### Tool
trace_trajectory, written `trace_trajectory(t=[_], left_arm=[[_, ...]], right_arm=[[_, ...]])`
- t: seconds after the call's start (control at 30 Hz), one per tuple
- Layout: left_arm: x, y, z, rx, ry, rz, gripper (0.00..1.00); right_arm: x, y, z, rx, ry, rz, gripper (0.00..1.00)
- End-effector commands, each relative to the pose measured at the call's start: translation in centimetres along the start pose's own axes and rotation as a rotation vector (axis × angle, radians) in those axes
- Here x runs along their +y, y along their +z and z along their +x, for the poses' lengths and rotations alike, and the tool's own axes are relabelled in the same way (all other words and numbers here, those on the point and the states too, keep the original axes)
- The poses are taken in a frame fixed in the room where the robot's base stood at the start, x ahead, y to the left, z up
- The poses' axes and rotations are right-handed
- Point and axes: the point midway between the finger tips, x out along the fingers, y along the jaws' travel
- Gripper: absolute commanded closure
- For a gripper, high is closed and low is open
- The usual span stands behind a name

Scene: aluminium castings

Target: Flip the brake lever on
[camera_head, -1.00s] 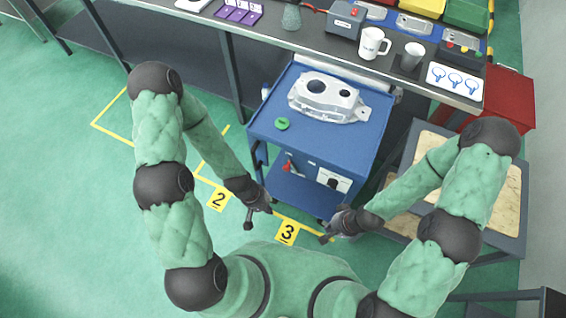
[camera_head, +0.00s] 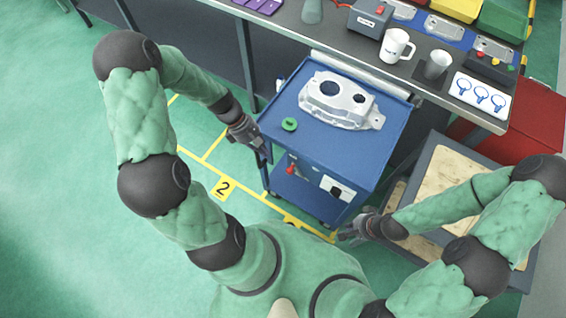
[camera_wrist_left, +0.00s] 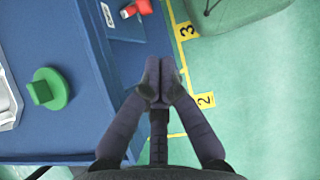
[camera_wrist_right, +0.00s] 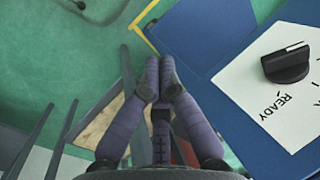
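The red brake lever (camera_head: 291,169) is on the front of the blue cart (camera_head: 388,135), at the left of its front panel. Part of it shows at the top of the left wrist view (camera_wrist_left: 141,7), beside a white label. My left gripper (camera_head: 266,155) is shut and empty, at the cart's front left corner, apart from the lever. Its closed fingertips show in the left wrist view (camera_wrist_left: 155,82). My right gripper (camera_head: 345,236) is shut and empty, low in front of the cart's right side; its fingertips meet in the right wrist view (camera_wrist_right: 160,80).
A black dial (camera_wrist_right: 287,64) sits on a white panel marked READY. A workbench (camera_head: 310,38) stands behind. A wood-topped stand (camera_head: 452,180) is at the right. Floor at left is clear.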

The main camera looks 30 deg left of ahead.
Motion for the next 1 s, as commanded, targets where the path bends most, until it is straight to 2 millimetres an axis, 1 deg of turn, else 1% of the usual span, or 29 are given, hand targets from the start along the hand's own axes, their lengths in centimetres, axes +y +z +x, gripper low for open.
trace_trajectory(t=[0.33, 0.47, 0.57, 0.8, 1.0], left_arm=[[0.0, 0.0, -0.2, -0.004, 0.000, -0.008, 1.00], [0.0, 0.0, 0.3, -0.004, 0.000, -0.007, 1.00], [-0.1, 0.0, 1.4, -0.005, -0.002, -0.007, 1.00], [-0.1, -0.1, 5.6, -0.005, -0.003, -0.006, 1.00], [0.0, 0.0, 8.4, -0.005, -0.002, -0.007, 1.00]], right_arm=[[0.0, 0.0, 0.0, -0.001, 0.000, 0.000, 1.00], [0.1, 0.0, 0.2, 0.000, 0.000, 0.000, 1.00], [0.2, 0.0, 0.6, 0.000, 0.000, 0.000, 1.00], [0.7, -0.1, 2.0, 0.000, 0.000, 0.000, 1.00], [1.1, -0.1, 2.9, 0.000, 0.000, 0.000, 1.00]])
